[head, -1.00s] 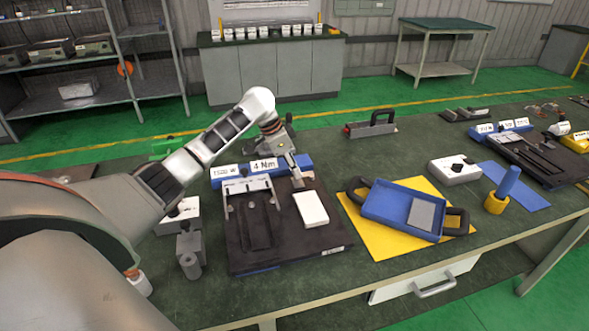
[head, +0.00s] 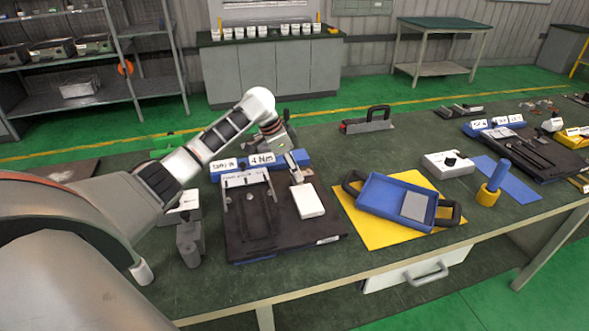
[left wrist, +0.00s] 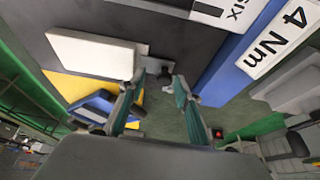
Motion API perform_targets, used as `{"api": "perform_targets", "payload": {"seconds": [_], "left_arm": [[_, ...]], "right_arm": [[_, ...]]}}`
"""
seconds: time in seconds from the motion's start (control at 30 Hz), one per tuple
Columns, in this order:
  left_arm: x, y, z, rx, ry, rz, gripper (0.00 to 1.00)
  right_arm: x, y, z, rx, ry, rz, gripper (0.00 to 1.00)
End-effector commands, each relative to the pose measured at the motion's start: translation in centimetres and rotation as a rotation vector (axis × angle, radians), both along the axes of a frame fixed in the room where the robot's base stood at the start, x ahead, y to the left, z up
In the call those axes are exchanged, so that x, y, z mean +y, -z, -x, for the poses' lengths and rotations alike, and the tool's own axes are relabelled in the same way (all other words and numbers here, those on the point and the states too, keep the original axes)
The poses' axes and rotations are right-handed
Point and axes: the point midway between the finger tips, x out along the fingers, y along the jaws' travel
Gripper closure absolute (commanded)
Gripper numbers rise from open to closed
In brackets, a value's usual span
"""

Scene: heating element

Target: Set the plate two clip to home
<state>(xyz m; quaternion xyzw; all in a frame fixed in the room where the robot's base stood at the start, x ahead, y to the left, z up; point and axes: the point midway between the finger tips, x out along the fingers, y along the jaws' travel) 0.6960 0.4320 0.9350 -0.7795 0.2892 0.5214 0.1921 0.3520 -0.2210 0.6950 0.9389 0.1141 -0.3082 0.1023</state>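The black fixture plate (head: 295,237) lies on the bench and carries a white block (head: 308,201) at its right side, also in the left wrist view (left wrist: 92,54). A small grey clip-like part (left wrist: 158,71) sits beside the block's end; I cannot tell if it is the plate two clip. My left gripper (left wrist: 158,86) has its dark green fingers apart, with that part just beyond the tips. In the head view my left gripper (head: 290,157) is above the plate's back edge; contact cannot be told. My right gripper is not in view.
A blue rail with a "4 Nm" label (head: 262,159) runs along the plate's back. A grey vise-like block (head: 190,242) stands to the left. A yellow mat (head: 372,234) with a blue tray (head: 378,196) lies to the right. The bench front is clear.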

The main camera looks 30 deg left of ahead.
Motion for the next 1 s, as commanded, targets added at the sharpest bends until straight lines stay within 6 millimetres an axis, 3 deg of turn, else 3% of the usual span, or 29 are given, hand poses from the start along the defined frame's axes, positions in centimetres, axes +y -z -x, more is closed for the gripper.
{"api": "perform_targets", "payload": {"seconds": [0.27,0.7,1.0], "left_arm": [[0.5,-1.3,0.3,-0.004,-0.002,-0.003,0.67],[2.5,-9.0,2.7,-0.003,0.000,-0.003,0.67],[3.0,-11.1,3.5,0.000,0.000,0.000,0.67]], "right_arm": [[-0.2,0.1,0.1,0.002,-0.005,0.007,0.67],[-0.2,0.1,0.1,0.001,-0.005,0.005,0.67],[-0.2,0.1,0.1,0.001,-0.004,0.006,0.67]]}}
